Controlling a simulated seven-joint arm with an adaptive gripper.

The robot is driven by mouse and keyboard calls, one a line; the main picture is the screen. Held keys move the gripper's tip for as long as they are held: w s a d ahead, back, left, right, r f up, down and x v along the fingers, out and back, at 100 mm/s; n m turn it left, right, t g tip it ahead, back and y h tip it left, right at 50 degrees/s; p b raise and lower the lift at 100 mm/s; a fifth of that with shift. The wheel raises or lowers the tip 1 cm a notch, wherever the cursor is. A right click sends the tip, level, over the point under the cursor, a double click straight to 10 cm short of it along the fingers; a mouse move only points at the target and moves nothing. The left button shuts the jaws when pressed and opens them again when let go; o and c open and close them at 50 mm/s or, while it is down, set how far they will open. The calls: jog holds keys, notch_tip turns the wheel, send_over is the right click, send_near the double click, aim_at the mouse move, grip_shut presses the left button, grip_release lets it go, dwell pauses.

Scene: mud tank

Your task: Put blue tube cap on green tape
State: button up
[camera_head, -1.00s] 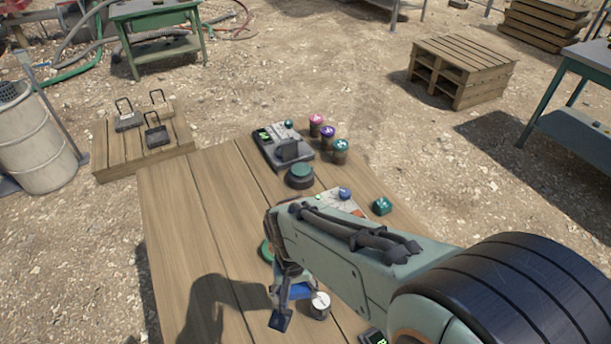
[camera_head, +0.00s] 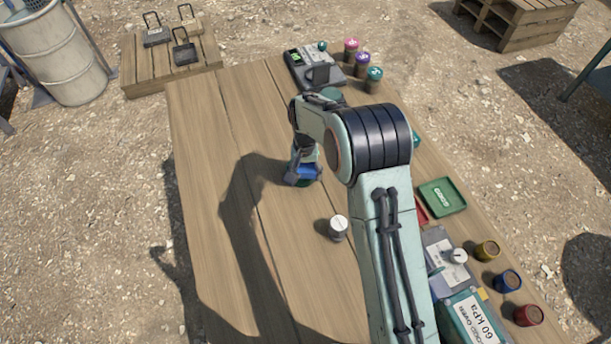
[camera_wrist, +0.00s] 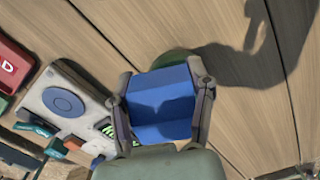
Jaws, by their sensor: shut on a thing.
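My gripper (camera_wrist: 160,105) is shut on the blue tube cap (camera_wrist: 162,100), which sits between its two fingers in the wrist view. The cap also shows as a blue patch (camera_head: 308,173) at my gripper (camera_head: 303,175) in the head view. The green tape (camera_wrist: 176,58) shows as a rounded green edge just beyond the cap in the wrist view, mostly hidden by it. In the head view the arm and gripper largely cover the tape. Whether the cap touches the tape cannot be told.
A white-topped jar (camera_head: 338,228) stands near the gripper. A green tray (camera_head: 442,196) and several coloured jars line the right side. A grey device (camera_head: 314,68) and more jars stand at the back. The left of the wooden table (camera_head: 215,200) is clear.

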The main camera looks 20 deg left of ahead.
aim_at(305, 168)
jog(key=shift+f, duration=1.05)
jog(key=o, duration=1.1)
jog(key=shift+f, duration=0.15)
jog(key=shift+o, duration=0.2)
notch_tip(305, 168, up, 12)
jog(key=shift+r, duration=0.2)
